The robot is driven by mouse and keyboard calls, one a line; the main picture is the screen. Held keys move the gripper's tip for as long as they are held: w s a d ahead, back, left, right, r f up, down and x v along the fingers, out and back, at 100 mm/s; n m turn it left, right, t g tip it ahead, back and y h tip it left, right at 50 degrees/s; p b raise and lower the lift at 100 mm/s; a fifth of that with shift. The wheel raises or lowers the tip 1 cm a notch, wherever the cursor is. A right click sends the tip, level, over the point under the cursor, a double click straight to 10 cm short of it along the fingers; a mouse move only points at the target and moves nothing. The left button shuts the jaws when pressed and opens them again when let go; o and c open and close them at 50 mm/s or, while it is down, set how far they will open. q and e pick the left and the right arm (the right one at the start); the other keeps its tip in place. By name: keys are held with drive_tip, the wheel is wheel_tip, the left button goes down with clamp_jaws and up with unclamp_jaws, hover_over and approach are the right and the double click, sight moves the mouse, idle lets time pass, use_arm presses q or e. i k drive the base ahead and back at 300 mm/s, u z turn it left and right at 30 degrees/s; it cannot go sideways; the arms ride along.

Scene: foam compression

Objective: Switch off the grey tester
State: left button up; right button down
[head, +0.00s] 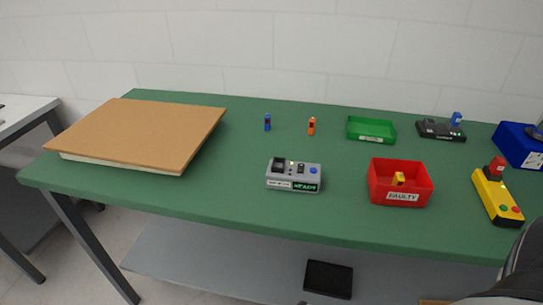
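The grey tester (293,183) stands on the green table (225,195), a little right of the table's middle and near its front half. Its top carries a dark slot at the left, small dark parts with a light spot in the middle, and a round blue button at the right. Its front has a white label and a lit green display that reads READY. The position of any switch is too small to tell. Neither of my grippers is in view. A dark rounded shape at the lower right corner may be part of my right arm.
A red FAULTY bin (402,183) holds a yellow piece. Behind are blue (267,122) and orange (311,126) pieces, a green tray (371,129) and a dark device (441,130). A yellow box (497,196) and blue machine (519,146) stand right; a brown board (140,132) lies left.

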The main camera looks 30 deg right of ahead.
sight(300, 171)
drive_tip(key=u, duration=1.25)
drive_tip(key=k, duration=0.7)
drive_tip(key=z, duration=1.05)
